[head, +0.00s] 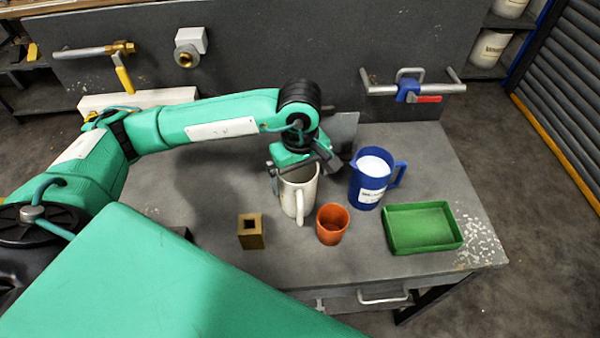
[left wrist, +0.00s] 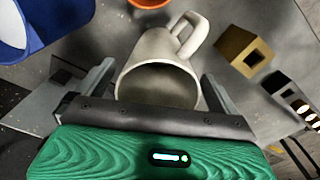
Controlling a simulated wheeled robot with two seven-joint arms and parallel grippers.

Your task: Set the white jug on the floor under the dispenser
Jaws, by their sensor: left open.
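The white jug (head: 299,200) stands upright on the grey workbench, its handle facing the front. In the left wrist view the jug (left wrist: 155,52) shows its open mouth, and it looks empty. My left gripper (head: 298,172) is at the jug's rim, coming from above. In the left wrist view the gripper (left wrist: 155,92) is open, one finger on each side of the jug; I cannot tell whether they touch it. The gripper hides part of the rim. Which fixture is the dispenser is unclear. My right gripper is not in view.
A blue jug (head: 371,180) with white contents stands close right of the gripper. An orange cup (head: 332,225), a brass-coloured block (head: 251,232) and a green tray (head: 422,229) are near the bench front. A yellow-handled tap (head: 124,72) is on the back panel. Floor (head: 535,180) is clear at right.

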